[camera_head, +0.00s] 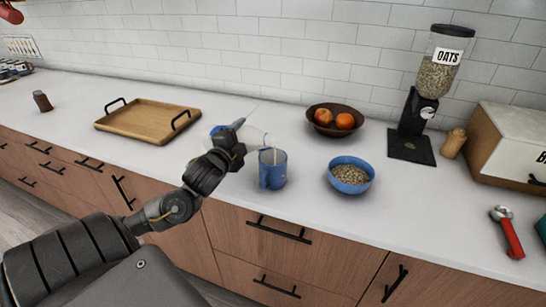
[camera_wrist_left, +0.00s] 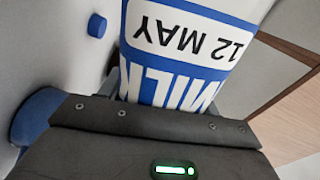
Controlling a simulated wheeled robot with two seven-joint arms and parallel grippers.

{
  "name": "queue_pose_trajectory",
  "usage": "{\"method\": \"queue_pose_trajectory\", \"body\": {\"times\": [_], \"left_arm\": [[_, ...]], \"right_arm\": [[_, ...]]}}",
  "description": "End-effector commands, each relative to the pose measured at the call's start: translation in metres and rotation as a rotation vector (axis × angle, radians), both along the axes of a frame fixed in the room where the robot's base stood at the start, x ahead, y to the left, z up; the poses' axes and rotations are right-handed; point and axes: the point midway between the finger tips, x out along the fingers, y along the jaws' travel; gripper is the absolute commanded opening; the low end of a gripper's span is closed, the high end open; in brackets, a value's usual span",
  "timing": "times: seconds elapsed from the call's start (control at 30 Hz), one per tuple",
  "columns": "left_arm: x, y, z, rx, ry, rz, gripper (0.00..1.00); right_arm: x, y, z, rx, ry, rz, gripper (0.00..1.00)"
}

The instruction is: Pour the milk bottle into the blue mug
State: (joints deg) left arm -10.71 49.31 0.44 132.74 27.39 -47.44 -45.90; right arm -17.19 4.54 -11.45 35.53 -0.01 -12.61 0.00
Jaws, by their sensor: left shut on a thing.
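The milk bottle (camera_head: 252,138) is tipped nearly on its side above the counter, its neck end toward the blue mug (camera_head: 271,174). My left gripper (camera_head: 236,140) is shut around the bottle. In the left wrist view the white and blue milk bottle (camera_wrist_left: 185,45) fills the middle, its label upside down. The blue mug stands upright on the counter, just right of the gripper. A pale streak shows at the mug's opening below the bottle's mouth; I cannot tell the mug's fill. My right gripper is not in view.
A blue bowl of oats (camera_head: 349,178) stands right of the mug, with a brown fruit bowl (camera_head: 318,127) behind. A wooden tray (camera_head: 140,121) lies to the left. An oats dispenser (camera_head: 432,85), a bread box (camera_head: 512,135) and a red-handled tool (camera_head: 511,238) are at right.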

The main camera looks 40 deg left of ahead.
Motion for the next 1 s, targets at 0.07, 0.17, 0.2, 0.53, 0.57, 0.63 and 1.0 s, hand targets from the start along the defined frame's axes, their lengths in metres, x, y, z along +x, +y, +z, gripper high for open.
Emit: {"method": "queue_pose_trajectory", "body": {"times": [0.07, 0.17, 0.2, 0.53, 0.57, 0.63, 1.0], "left_arm": [[0.0001, -0.0004, 0.0002, -0.009, -0.004, 0.000, 0.39], [0.0001, -0.0004, 0.0003, -0.012, -0.005, 0.001, 0.39], [0.0001, -0.0004, 0.0003, -0.010, -0.004, 0.000, 0.39], [0.0001, -0.0001, 0.0002, -0.003, -0.002, 0.000, 0.39], [0.0002, -0.0002, 0.0003, -0.004, -0.002, 0.000, 0.39], [0.0001, -0.0002, 0.0004, -0.004, -0.002, 0.000, 0.39], [0.0001, -0.0001, 0.0003, -0.003, -0.002, 0.000, 0.39]], "right_arm": [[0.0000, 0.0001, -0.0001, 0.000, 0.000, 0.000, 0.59], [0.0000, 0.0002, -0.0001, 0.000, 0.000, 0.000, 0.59], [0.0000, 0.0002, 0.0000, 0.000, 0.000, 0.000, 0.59], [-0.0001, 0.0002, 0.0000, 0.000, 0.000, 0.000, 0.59], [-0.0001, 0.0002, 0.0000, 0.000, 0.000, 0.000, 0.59], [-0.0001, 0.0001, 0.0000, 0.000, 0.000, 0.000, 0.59], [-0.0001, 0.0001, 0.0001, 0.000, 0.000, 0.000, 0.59]]}}
